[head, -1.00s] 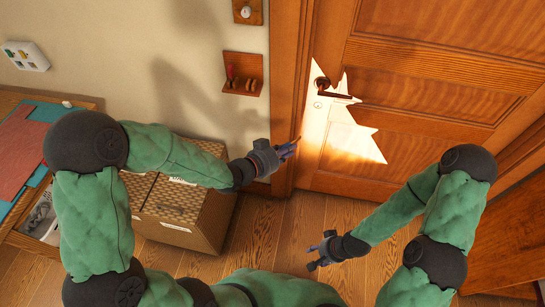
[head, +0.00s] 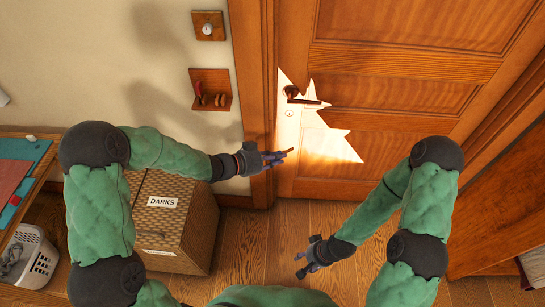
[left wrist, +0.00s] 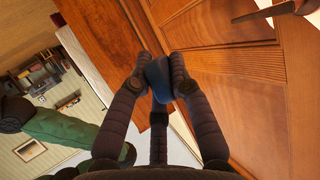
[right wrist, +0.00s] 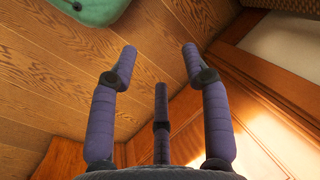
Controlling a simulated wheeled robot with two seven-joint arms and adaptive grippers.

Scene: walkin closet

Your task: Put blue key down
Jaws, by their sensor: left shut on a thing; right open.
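The blue key (left wrist: 157,74) is pinched between the fingertips of my left gripper (left wrist: 160,68); only its blue part shows clearly in the left wrist view. In the head view, my left gripper (head: 274,158) is held in the air in front of the door's left edge, below the door handle (head: 303,97) and the keyhole (head: 289,113). A thin brownish tip sticks out past the fingers there. My right gripper (head: 305,260) is open and empty, low above the wooden floor; its spread fingers show in the right wrist view (right wrist: 160,62).
A wicker hamper labelled DARKS (head: 185,222) stands below my left arm. A small wall rack (head: 210,90) and a wall plate with a knob (head: 208,26) hang left of the door. A table with a teal mat (head: 35,150) and a white basket (head: 38,250) are at the left.

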